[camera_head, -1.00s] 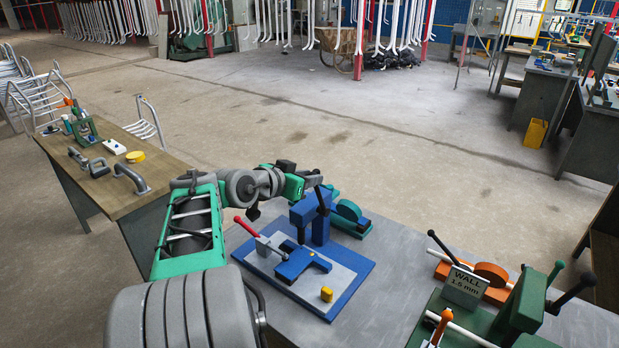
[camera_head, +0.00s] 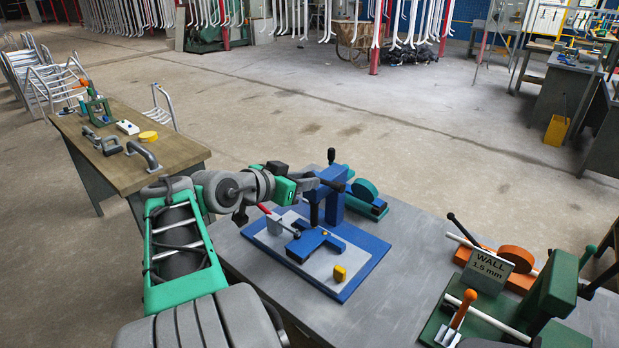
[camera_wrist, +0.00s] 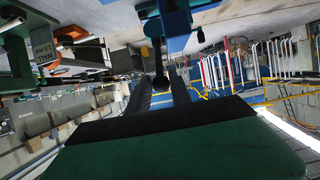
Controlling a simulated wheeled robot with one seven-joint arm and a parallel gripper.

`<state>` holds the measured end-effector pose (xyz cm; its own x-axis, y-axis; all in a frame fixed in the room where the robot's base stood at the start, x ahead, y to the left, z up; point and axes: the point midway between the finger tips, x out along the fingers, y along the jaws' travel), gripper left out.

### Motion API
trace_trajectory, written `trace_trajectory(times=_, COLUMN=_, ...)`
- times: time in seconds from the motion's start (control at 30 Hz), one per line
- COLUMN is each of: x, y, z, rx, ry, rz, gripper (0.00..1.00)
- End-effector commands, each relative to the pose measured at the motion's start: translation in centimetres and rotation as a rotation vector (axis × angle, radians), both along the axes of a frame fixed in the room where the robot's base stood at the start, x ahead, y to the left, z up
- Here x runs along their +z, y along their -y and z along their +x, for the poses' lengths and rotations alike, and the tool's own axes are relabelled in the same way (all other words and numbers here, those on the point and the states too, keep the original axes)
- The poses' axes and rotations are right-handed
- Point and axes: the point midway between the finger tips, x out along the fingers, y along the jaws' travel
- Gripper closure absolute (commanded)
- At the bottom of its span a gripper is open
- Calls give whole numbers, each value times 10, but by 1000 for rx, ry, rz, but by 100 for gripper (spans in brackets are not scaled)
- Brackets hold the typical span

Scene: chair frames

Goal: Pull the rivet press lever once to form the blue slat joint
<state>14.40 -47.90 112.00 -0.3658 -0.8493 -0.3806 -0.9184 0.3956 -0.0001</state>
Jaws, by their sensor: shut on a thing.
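The blue rivet press (camera_head: 331,200) stands on a blue-edged base plate (camera_head: 352,290) on the grey bench. A black-knobbed lever (camera_head: 331,156) rises at the top of the press. My gripper (camera_head: 309,183) is beside the press head; its fingertips are small and partly hidden there. In the wrist view, the dark fingers of my gripper (camera_wrist: 160,88) are around the dark lever end (camera_wrist: 157,62); the exact contact is hard to see. The blue slat piece (camera_head: 307,246) lies flat in the fixture below the press. The joint itself is too small to judge.
A red-handled clamp (camera_head: 277,220) and a yellow cylinder (camera_head: 339,273) are on the plate. A teal device (camera_head: 366,195) stands behind the press. Orange and green tube fixtures (camera_head: 515,257) occupy the right. A wooden bench (camera_head: 165,155) stands left. Bench space between press and fixtures is clear.

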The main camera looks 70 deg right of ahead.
Motion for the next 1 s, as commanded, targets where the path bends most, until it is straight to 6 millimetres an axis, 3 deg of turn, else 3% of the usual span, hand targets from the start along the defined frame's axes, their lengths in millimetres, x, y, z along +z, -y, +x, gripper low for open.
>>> trace_trajectory(times=0.03, x=-13, y=-4, z=2, rx=0, ry=-1, rz=4, gripper=100)
trace_trajectory(times=0.1, x=-17, y=-8, z=4, rx=1, ry=-1, rz=3, gripper=100)
trace_trajectory(times=0.43, x=-13, y=-10, z=3, rx=-4, ry=0, rz=3, gripper=100)
trace_trajectory(times=0.83, x=27, y=23, z=-12, rx=-7, ry=0, rz=0, gripper=100)
trace_trajectory(times=1.0, x=35, y=31, z=-14, rx=-4, ry=1, rz=-2, gripper=100)
